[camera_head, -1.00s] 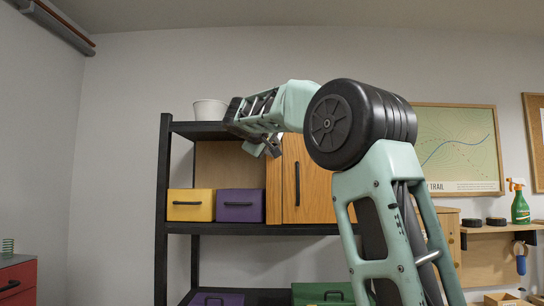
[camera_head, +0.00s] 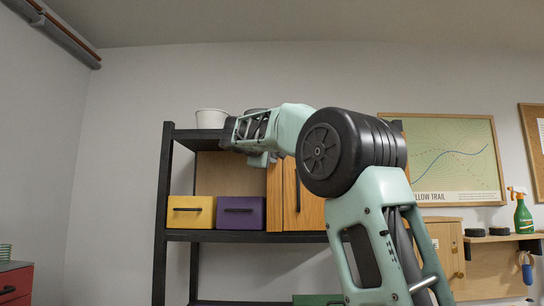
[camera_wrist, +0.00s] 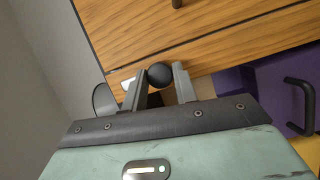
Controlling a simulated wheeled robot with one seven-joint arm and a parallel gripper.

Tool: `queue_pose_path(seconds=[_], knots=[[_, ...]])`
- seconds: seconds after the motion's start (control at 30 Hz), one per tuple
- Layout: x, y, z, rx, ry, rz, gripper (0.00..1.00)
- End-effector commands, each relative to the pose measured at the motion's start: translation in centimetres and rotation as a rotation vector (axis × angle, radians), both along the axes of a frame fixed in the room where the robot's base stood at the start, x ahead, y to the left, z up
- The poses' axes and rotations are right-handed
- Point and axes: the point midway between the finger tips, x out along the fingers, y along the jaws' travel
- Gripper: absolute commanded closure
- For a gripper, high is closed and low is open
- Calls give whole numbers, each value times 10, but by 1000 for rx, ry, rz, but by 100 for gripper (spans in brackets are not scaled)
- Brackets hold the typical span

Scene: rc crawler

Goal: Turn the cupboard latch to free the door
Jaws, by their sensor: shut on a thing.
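The wooden cupboard (camera_head: 312,212) stands on the black shelf unit, with a dark upright handle (camera_head: 298,190) on its front. In the wrist view its wood-grained front (camera_wrist: 215,45) fills the top. A round black knob (camera_wrist: 160,74), which looks like the latch, sits between the two grey fingers of my gripper (camera_wrist: 161,80). The gripper is shut on this knob near the cupboard's edge. In the head view my gripper (camera_head: 268,160) is at the cupboard's upper left; its fingertips and the latch are hidden there.
A yellow box (camera_head: 190,212) and a purple box (camera_head: 238,213) stand on the shelf left of the cupboard. A white bowl (camera_head: 211,118) is on the top shelf board (camera_head: 190,134), close to my wrist. The purple box's handle shows in the wrist view (camera_wrist: 304,108).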

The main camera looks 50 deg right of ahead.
Motion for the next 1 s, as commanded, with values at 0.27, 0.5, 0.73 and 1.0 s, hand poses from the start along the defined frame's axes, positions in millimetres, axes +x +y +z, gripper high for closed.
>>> queue_pose_path(seconds=[0.27, 0.5, 0.73, 1.0], knots=[[1, 1, 0, -1, -1, 3, 66], [0, 0, 0, 0, 0, 1, 50], [-2, 8, -1, 0, -1, 3, 50], [-18, 59, -1, 0, -4, 7, 50]])
